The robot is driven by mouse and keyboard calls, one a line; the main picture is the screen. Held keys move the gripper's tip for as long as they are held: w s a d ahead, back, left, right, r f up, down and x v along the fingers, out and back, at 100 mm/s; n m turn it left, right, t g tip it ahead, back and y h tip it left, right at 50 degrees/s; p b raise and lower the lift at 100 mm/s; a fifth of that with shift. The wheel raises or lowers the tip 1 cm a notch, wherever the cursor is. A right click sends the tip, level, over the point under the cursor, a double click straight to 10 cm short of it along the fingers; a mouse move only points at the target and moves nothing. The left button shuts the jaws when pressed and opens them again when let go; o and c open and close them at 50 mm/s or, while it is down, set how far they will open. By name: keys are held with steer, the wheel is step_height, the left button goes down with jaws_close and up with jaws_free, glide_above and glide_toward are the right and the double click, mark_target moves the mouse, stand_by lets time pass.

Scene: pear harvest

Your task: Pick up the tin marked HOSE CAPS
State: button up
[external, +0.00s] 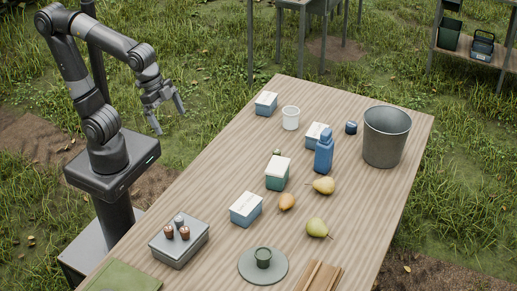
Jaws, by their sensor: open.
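Several small tins with white lids stand on the wooden table, and no marking on them is readable at this size, so I cannot tell which says HOSE CAPS. A blue tin (265,109) is at the far left edge. Another blue tin (313,142) is partly hidden behind a blue bottle. A green tin (277,183) is mid-table, and a blue tin (244,217) is nearer the front. My gripper (170,121) is open and empty, raised left of the table, apart from all the tins.
The blue bottle (324,154), white cup (290,118), dark jar (351,128) and grey bucket (384,145) stand toward the back. Pears (319,228) lie mid-table. A grey box (169,249) carries small items; a round plate (244,270) holds a dark cup (263,257).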

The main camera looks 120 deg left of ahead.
steer(key=w+f+g, duration=0.2)
steer(key=w+f, duration=0.1)
steer(key=w, duration=0.7)
steer(key=m+g, duration=0.1)
steer(key=g, duration=0.1)
glide_above(246, 203)
steer(key=f, duration=1.6)
steer(key=shift+w+f, duration=0.3)
steer(key=shift+w, duration=0.05)
step_height(246, 203, down, 6)
steer(key=shift+r, duration=0.25)
steer(key=f, duration=0.2)
steer(key=s+f, duration=0.1)
steer(key=f, duration=0.1)
steer(key=shift+f, duration=0.35)
steer(key=shift+w+f, duration=0.1)
steer(key=shift+f, duration=0.4)
steer(key=shift+c, duration=0.6)
